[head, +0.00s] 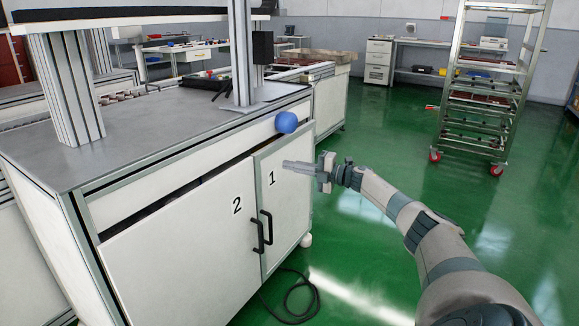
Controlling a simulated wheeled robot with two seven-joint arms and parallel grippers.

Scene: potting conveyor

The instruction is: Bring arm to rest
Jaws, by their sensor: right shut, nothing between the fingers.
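My right arm comes in from the lower right and reaches toward the workbench. Its gripper (300,166) is shut and empty, held in front of the cabinet door marked 1 (284,190), near that door's upper right part. I cannot tell whether the fingertips touch the door. My left gripper is not in view.
The workbench (150,130) has a grey top and doors marked 1 and 2 (190,250) with black handles. A blue ball-shaped thing (287,122) shows at its right edge. A wheeled rack (490,95) stands back right. A black cable (300,298) lies on open green floor.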

